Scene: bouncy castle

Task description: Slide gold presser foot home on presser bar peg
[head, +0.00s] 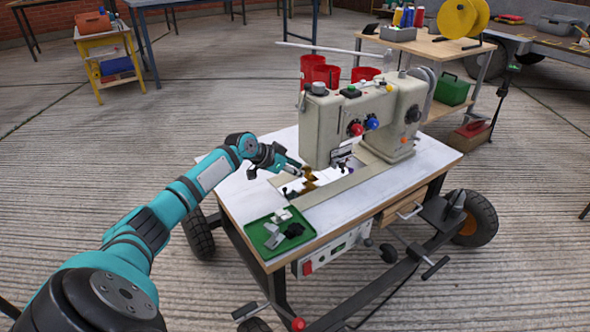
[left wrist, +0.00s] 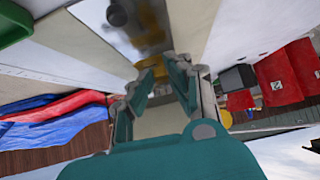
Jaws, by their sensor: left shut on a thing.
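The sewing machine (head: 325,125) stands on a white-topped table (head: 228,190). My left gripper (head: 298,167) reaches in from the left, just left of the machine's head and low over the table. It is shut on the gold presser foot (head: 308,178), which shows at its fingertips. The presser bar peg cannot be made out; small metal parts (head: 342,157) show under the machine's head. My right gripper is not in view.
A green tray (head: 257,238) with grey and black parts sits at the table's front left corner. Red cups (head: 326,76) stand behind the machine. A wooden cart (head: 430,46) with a yellow spool (head: 462,17) is at the back right. The table's left side is mostly clear.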

